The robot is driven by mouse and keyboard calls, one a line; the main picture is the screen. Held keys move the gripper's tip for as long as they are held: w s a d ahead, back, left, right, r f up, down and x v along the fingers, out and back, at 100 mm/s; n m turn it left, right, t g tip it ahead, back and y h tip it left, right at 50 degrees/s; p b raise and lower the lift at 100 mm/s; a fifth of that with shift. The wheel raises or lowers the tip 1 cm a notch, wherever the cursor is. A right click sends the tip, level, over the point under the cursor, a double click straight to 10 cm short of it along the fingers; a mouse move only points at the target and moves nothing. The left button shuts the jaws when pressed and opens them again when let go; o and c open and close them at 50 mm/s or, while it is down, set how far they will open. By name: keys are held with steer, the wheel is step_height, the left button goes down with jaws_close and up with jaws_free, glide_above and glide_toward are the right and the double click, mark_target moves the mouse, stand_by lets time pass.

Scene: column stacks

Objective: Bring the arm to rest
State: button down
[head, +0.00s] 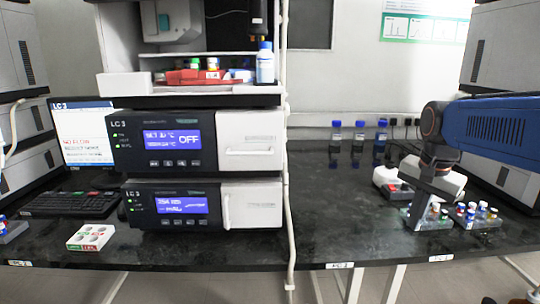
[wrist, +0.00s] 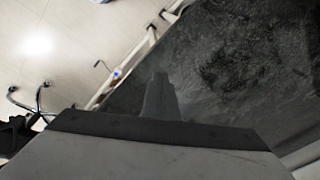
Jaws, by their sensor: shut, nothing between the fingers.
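My blue arm (head: 495,128) reaches in from the right in the head view and bends down at the wrist. My gripper (head: 413,222) points down over the right part of the dark bench, in front of small vial racks. It is shut and holds nothing. In the wrist view my gripper's fingers (wrist: 160,80) are together, with the dark bench top and pale floor beyond them. Whether the fingertips touch the rack behind them cannot be told.
A rack of vials (head: 475,216) stands right of my gripper. Several blue-capped bottles (head: 359,132) stand at the back. Stacked LC units (head: 170,205), a keyboard (head: 66,204) and a small white box (head: 90,237) are left. The bench middle (head: 335,215) is clear.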

steer(key=s+a+f+n+t, duration=0.1)
steer(key=s+a+f+n, duration=0.2)
steer(key=s+f+n, duration=0.2)
steer(key=s+a+f+n+t, duration=0.1)
steer(key=s+a+f+n, duration=0.3)
steer(key=s, duration=0.8)
step_height(320, 180, down, 2)
steer(key=shift+s+n+t, duration=0.3)
steer(key=shift+n+t, duration=0.1)
steer(key=shift+n, duration=0.3)
